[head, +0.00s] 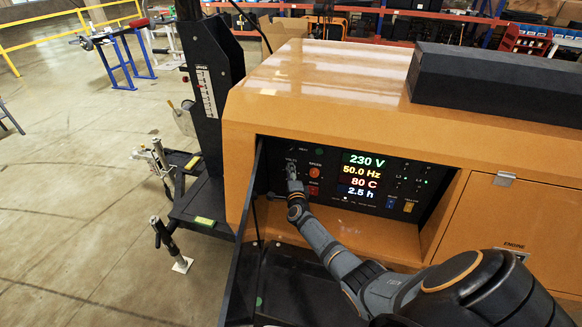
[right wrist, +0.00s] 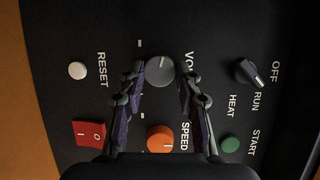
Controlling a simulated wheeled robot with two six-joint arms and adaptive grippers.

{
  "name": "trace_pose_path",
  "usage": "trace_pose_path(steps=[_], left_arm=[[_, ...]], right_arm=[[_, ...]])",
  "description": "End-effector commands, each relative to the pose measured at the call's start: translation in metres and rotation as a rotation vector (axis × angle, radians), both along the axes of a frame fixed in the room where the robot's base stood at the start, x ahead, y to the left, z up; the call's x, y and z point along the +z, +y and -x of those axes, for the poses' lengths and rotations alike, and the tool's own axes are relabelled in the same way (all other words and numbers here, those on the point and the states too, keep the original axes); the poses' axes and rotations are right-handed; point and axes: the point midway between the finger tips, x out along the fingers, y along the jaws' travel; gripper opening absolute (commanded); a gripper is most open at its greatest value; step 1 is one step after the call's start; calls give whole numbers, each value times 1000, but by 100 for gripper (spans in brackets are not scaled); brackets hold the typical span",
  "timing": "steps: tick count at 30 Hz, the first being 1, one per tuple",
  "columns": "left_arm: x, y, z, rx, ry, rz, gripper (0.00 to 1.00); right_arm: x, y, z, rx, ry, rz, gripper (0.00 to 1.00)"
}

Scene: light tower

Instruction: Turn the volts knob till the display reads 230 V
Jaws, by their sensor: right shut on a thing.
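The volts knob (right wrist: 160,71) is a round grey dial on the black control panel (head: 330,210), under the partly covered VOLTS label. My right gripper (head: 292,172) reaches into the panel recess from the lower right. In the right wrist view its two fingers (right wrist: 162,77) stand on either side of the volts knob, shut on it. In the head view the gripper hides most of the knob. The display (head: 365,175) reads 230 V in green on its top line, with 50.0 Hz, 80 C and 2.5 h below. My left gripper is not in view.
Close around sit the orange speed knob (right wrist: 160,138), the red rocker switch (right wrist: 88,133), the white reset button (right wrist: 77,70), the black off/run selector (right wrist: 251,72) and the green start button (right wrist: 230,145). An open black door (head: 243,245) stands left of the recess.

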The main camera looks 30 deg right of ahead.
Motion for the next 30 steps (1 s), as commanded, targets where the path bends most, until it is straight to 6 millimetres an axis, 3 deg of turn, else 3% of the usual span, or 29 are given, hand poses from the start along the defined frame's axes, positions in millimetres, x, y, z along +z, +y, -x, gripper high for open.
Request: trace_pose_path(steps=[6,21,22,27,30], left_arm=[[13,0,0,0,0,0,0],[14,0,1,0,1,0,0],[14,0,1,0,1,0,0],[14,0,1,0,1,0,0],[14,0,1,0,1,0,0]], right_arm=[[1,1,0,0,45,35,2],[-1,0,0,0,57,47,2],[-1,0,0,0,57,47,35],[0,0,0,0,57,47,56],[0,0,0,0,56,48,56]])
